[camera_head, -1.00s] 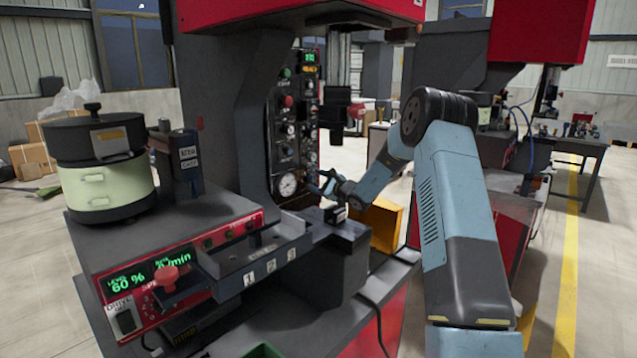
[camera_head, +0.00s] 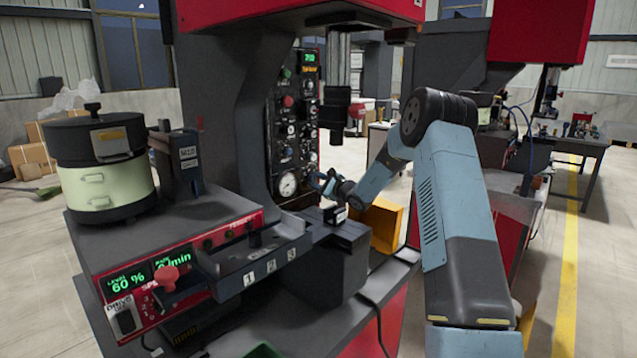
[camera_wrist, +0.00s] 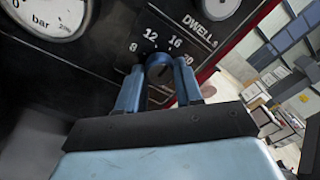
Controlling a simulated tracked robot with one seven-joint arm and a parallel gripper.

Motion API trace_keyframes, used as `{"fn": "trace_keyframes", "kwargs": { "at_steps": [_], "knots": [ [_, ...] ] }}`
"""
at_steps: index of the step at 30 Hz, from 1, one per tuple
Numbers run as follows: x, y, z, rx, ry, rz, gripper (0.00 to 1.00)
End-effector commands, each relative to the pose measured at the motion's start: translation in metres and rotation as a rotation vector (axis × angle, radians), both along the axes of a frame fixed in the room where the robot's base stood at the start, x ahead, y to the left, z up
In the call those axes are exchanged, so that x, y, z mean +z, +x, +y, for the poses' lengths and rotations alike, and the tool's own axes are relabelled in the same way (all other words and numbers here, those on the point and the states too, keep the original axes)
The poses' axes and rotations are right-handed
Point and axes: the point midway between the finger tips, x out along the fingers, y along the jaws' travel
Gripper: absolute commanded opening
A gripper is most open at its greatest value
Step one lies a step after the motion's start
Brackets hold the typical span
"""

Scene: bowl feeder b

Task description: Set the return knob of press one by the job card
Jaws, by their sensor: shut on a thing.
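The press control panel (camera_head: 297,120) stands at the middle of the head view, with several knobs, a green display and a round gauge. In the wrist view my gripper (camera_wrist: 159,76) is shut on a dark round knob (camera_wrist: 160,70), one blue finger on each side. A scale reading 8, 12, 16, 20 runs around the knob. The word DWELL stands above it at the right. The knob's own name and pointer cannot be made out. In the head view my gripper (camera_head: 326,184) is at the panel's lower right. No job card can be clearly read.
A bowl feeder (camera_head: 108,185) stands on the left, with a red-fronted controller (camera_head: 150,285) and a track marked 1, 2, 3. The press ram (camera_head: 335,108) hangs close above my gripper. A bar gauge (camera_wrist: 50,15) is beside the held knob. A yellow bin (camera_head: 385,225) stands behind.

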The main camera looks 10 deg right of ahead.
Motion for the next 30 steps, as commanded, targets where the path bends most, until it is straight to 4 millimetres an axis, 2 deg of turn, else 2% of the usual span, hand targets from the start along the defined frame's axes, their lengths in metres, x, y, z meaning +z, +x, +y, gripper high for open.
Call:
{"fn": "trace_keyframes", "kwargs": {
  "at_steps": [11,30],
  "knots": [
    [0.0004,0.0008,0.0006,-0.006,0.110,0.081,0.05],
    [0.0021,0.0017,0.0011,-0.004,0.520,0.377,0.05]
  ]
}}
